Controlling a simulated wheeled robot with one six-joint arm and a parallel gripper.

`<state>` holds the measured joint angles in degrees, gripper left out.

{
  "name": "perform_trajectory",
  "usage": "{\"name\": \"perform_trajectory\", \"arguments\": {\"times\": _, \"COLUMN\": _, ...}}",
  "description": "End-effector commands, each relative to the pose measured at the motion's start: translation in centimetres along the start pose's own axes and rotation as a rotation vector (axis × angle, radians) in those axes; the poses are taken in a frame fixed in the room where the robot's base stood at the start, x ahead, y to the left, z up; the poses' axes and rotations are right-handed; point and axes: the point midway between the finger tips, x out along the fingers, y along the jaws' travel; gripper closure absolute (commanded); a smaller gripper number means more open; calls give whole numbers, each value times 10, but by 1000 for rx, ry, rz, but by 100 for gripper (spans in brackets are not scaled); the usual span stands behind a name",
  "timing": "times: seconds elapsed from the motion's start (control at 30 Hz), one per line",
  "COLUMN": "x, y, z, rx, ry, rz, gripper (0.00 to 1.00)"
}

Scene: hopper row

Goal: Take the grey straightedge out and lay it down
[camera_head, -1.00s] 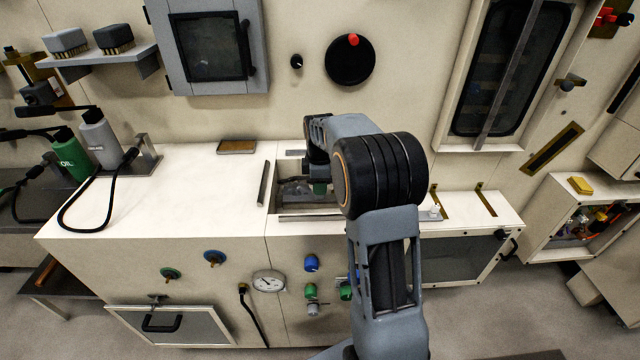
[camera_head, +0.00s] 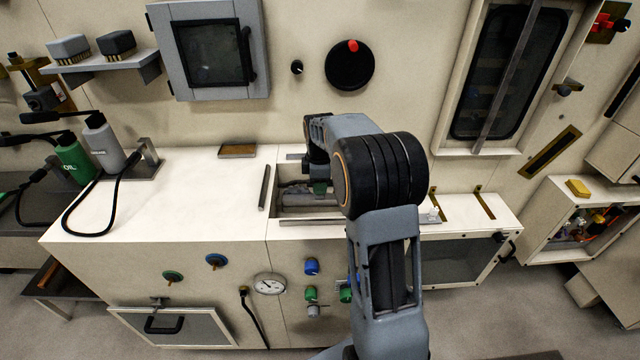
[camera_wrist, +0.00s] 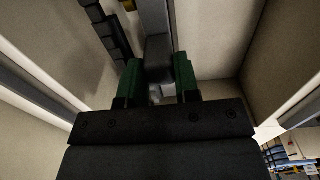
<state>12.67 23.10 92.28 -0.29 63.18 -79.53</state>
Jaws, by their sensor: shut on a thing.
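My gripper (camera_head: 320,188) reaches down into the rectangular hopper opening in the white counter, mostly hidden behind my arm in the head view. In the wrist view its green-padded fingers (camera_wrist: 157,80) are shut on the grey straightedge (camera_wrist: 157,52), a bar running away from the fingers between pale walls. The straightedge's far end runs out of the wrist view. The hopper opening (camera_head: 281,200) has dark and grey parts inside, which I cannot tell apart clearly in the head view.
A loose-looking dark strip (camera_head: 264,187) lies left of the opening. A brown-topped block (camera_head: 237,151) sits at the back. The white counter (camera_head: 190,205) left of the opening is mostly clear; bottles (camera_head: 103,145) and a black hose stand farther left. Brass brackets (camera_head: 484,203) are on the right.

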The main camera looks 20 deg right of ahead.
Motion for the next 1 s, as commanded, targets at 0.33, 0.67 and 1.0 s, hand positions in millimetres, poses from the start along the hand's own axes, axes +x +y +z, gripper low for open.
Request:
{"name": "perform_trajectory", "arguments": {"times": 0.33, "x": -12, "y": 1, "z": 0, "rx": 0, "ry": 0, "rz": 1, "gripper": 100}}
{"name": "perform_trajectory", "arguments": {"times": 0.67, "x": -14, "y": 1, "z": 0, "rx": 0, "ry": 0, "rz": 1, "gripper": 100}}
{"name": "perform_trajectory", "arguments": {"times": 1.0, "x": -20, "y": 1, "z": 0, "rx": 0, "ry": 0, "rz": 1, "gripper": 100}}
